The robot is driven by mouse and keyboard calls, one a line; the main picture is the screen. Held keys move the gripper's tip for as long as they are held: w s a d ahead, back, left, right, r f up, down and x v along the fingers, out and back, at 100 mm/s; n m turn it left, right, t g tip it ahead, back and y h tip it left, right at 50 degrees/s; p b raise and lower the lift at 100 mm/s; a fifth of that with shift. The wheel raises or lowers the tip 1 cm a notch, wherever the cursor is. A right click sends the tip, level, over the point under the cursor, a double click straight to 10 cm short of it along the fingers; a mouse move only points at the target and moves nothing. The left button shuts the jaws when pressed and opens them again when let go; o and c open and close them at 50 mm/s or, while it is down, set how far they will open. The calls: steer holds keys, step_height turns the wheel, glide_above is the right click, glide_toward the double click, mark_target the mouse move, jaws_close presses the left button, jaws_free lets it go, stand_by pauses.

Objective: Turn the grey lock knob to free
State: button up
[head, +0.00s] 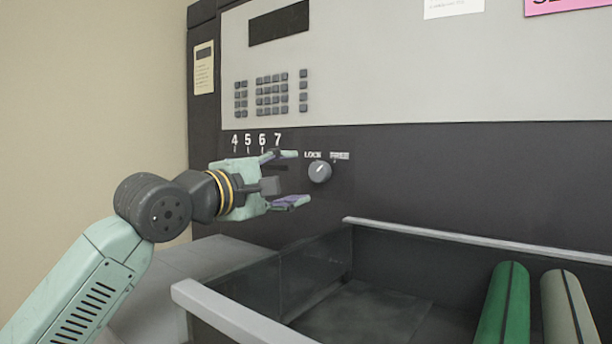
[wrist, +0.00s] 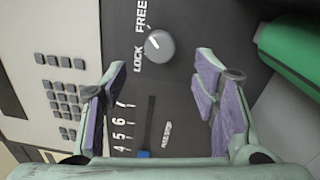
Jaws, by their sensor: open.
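The grey lock knob (head: 319,172) is round and sits on the dark machine front, with LOCK printed at its upper left and FREE at its upper right. Its white mark slants up and right in the head view; I cannot tell exactly which word it meets. In the wrist view the knob (wrist: 160,46) lies beyond the fingertips, near the top middle. My gripper (head: 292,179) is open and empty, left of the knob and apart from it. In the wrist view its purple-padded fingers (wrist: 160,88) stand wide on either side below the knob.
A slot (wrist: 149,118) with a 4-to-7 scale lies between my fingers in the wrist view. A keypad (head: 271,93) is above. An open tray (head: 400,229) juts out below, with a green roll (head: 503,305) and a beige roll (head: 567,308) at right.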

steer(key=shift+v, duration=2.35)
